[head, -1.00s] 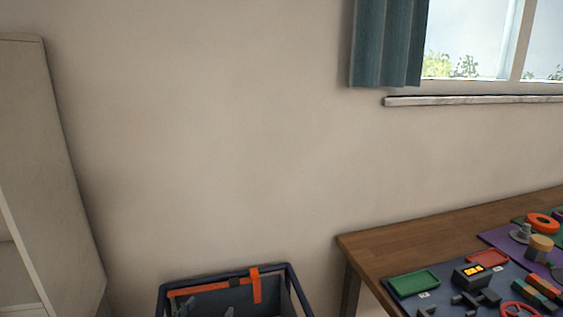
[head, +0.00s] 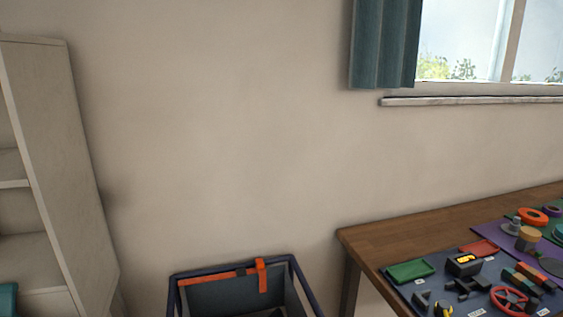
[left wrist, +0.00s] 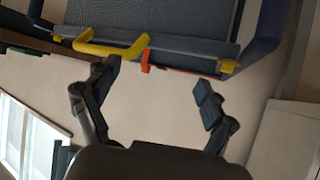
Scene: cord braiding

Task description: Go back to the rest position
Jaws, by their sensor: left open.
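My left gripper (left wrist: 155,90) shows in the left wrist view. Its two dark fingers are spread apart with nothing between them, only the pale wall behind. The dark bin (left wrist: 190,50) with yellow and orange parts is beyond the fingertips at the top of that view. Neither gripper shows in the head view, and my right gripper is in no view.
In the head view a wooden table (head: 400,236) with trays and small parts stands at the right. A blue-framed bin (head: 292,270) stands on the floor left of it. A pale shelf (head: 75,170) is at the left. The wall between is bare.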

